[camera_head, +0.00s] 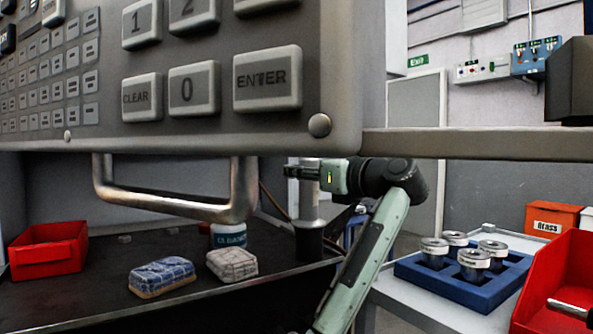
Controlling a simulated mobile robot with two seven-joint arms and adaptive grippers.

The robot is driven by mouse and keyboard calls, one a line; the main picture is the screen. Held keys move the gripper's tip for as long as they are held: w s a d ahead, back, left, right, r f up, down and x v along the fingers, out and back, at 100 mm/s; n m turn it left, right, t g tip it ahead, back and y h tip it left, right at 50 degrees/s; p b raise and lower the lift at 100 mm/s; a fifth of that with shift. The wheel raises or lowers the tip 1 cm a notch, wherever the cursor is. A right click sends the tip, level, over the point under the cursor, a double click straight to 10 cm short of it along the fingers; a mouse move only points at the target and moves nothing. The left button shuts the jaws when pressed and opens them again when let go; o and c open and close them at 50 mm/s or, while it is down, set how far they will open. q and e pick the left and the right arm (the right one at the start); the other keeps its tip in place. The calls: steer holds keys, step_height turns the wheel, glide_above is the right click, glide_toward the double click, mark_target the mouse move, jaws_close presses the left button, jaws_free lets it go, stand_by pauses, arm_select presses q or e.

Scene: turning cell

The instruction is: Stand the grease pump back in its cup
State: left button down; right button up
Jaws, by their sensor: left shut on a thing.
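My left gripper (291,173) comes in sideways from the right, at the top of a grey metal cylinder that looks like the grease pump (308,206). It is shut on the pump's upper end, and the pump stands about upright below the fingers. A dark round cup (309,243) is directly under the pump at the right end of the black bench. The pump's lower end meets the cup's top in the picture; I cannot tell how deep it sits. My right gripper is not in view.
A large control panel (225,130) with a metal handle (170,207) hangs close in front and hides much. On the bench are a red bin (48,250), two cloths (162,277) and a tub (229,236). A blue tray (440,282) with metal parts is at right.

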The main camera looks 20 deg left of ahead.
arm_select(q)
steer(key=shift+r, duration=0.15)
steer(key=c, duration=1.7)
jaws_free()
steer(key=shift+f, duration=0.2)
steer(key=o, duration=0.5)
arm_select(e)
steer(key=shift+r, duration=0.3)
arm_select(q)
steer(key=shift+o, duration=0.2)
steer(key=shift+r, duration=0.15)
